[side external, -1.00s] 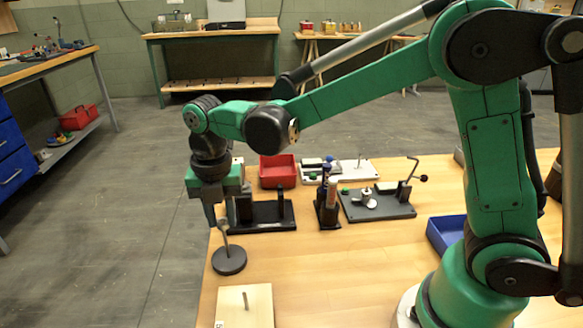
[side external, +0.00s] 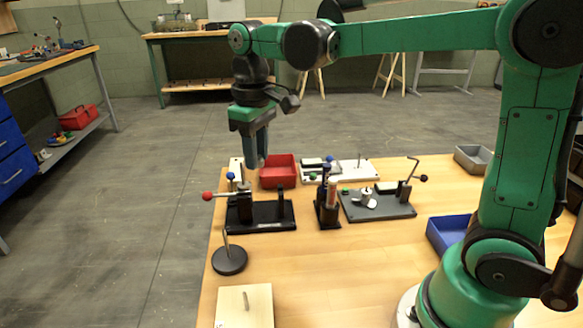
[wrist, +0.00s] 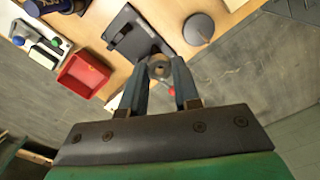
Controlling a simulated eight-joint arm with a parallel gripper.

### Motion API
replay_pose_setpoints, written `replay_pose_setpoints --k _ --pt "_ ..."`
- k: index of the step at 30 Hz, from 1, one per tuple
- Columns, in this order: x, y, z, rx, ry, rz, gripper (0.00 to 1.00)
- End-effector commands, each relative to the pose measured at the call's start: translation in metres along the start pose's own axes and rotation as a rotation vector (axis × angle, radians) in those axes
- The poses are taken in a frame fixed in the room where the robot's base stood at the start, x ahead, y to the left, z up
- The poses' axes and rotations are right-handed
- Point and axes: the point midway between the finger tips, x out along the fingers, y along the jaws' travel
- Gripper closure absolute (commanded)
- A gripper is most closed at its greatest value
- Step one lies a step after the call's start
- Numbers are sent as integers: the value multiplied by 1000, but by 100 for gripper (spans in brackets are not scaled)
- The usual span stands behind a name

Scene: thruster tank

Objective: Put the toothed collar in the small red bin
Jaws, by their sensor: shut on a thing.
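My gripper (side external: 257,163) is raised above the back left part of the table, pointing down. In the wrist view its fingers (wrist: 160,68) are closed around a small grey ring-like part with a dark hole, the toothed collar (wrist: 158,70). Its teeth are too small to make out, and the fingers hide it in the side view. The small red bin (side external: 278,158) stands at the table's back left, just right of and behind the fingers in the picture. In the wrist view the bin (wrist: 103,77) lies to the left of the fingers and looks empty.
A black fixture (side external: 262,226) with a red-knobbed lever stands in front of the bin. A round base with a post (side external: 229,261) and a wooden block with a peg (side external: 243,310) are nearer. A dark bottle rack (side external: 327,215), grey fixture plate (side external: 378,208) and blue bin (side external: 440,240) lie right.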

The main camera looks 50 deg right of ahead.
Motion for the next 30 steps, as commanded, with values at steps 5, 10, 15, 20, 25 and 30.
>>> replay_pose_setpoints --k 5,10,15,20,25,30 --pt "-7 6 4 192 0 0 100" --pt "-2 24 -9 317 0 0 100" --pt "16 68 -36 534 0 0 100" --pt "43 116 -53 755 -1 0 100" --pt "69 154 -59 932 -1 0 100" --pt "85 172 -60 1013 -1 1 100"
